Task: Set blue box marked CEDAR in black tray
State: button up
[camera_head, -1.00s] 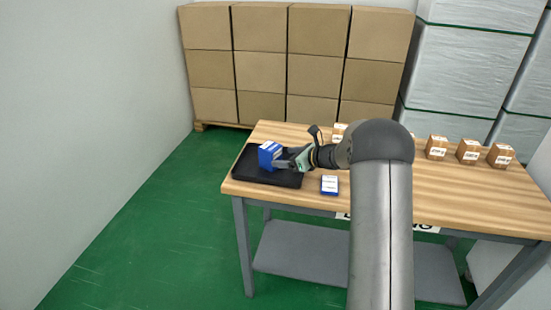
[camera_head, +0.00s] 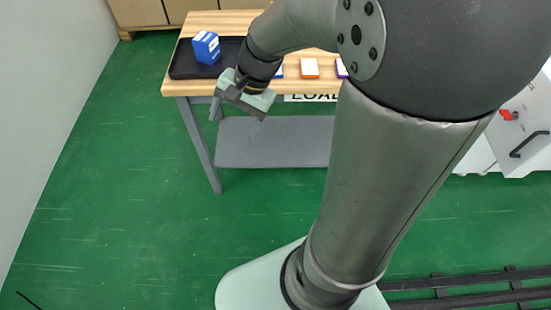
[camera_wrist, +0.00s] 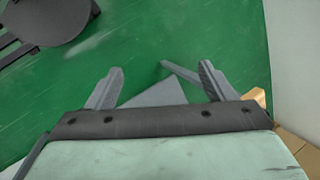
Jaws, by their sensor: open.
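A blue box (camera_head: 206,47) with white markings stands in the black tray (camera_head: 186,68) at the left end of the wooden table in the head view. Its lettering is too small to read. My gripper (camera_head: 240,112) is in front of the table's edge, apart from the box and tray. In the wrist view my gripper (camera_wrist: 160,80) is open, with nothing between its two fingers and green floor and part of the table's frame beyond. The box and tray are not in the wrist view.
The wooden table (camera_head: 232,20) is partly hidden behind my arm. An orange-and-white box (camera_head: 309,68) lies near its front edge, with parts of other small boxes beside it. A grey lower shelf (camera_head: 270,142) is below. Green floor in front is open.

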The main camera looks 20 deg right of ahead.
jog(key=s+d+f+n+h, duration=0.1)
jog(key=s+d+n+h, duration=0.1)
jog(key=s+n, duration=0.2)
jog(key=s+d+n+h, duration=0.2)
jog(key=s+n, duration=0.2)
jog(key=s, duration=0.5)
jog(key=shift+s+f+n+g+h, duration=0.15)
jog(key=shift+f+n+g+h, duration=0.15)
jog(key=shift+f+h, duration=0.1)
jog(key=shift+r, duration=0.15)
jog(key=r+p, duration=0.5)
jog(key=shift+a+r, duration=0.15)
jog(key=shift+a, duration=0.15)
